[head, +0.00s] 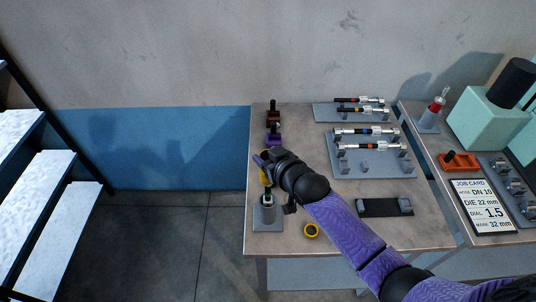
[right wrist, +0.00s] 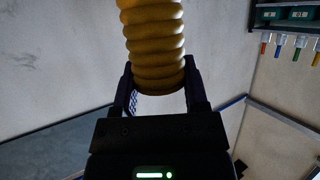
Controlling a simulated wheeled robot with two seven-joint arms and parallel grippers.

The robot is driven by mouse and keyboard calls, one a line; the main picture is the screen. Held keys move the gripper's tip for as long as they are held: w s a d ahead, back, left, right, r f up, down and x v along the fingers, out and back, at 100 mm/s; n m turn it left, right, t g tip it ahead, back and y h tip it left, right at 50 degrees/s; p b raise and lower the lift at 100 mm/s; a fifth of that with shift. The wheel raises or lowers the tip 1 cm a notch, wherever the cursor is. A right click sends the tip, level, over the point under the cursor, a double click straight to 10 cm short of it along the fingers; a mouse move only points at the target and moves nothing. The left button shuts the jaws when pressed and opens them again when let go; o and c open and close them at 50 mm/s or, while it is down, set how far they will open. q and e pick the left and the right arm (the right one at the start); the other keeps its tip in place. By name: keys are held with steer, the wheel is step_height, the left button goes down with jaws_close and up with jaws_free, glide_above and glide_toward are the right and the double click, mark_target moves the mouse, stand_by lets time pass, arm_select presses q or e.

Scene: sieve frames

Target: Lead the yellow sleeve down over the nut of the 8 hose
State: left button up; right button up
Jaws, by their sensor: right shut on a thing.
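My right gripper (head: 262,160) is shut on the yellow sleeve (head: 263,177), a ribbed tube that shows large between the two fingers in the right wrist view (right wrist: 155,45). In the head view my gripper hides most of the sleeve. Below the sleeve in the picture, a grey stand (head: 268,215) holds a short upright fitting (head: 267,198) with a pale, metallic-looking top. I cannot tell whether this is the nut of the 8 hose, nor whether the sleeve touches it. My left gripper is not in view.
A dark pad with grey blocks (head: 385,207) lies right of my forearm. Hoses with metal ends rest on a grey rack (head: 365,168) behind. Brown and purple blocks (head: 273,119) stand at the back left.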

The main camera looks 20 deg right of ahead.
steer(key=shift+f, duration=0.4)
steer(key=o, duration=1.3)
steer(key=v, duration=1)
steer(key=shift+p, duration=0.4)
steer(key=shift+f, duration=0.1)
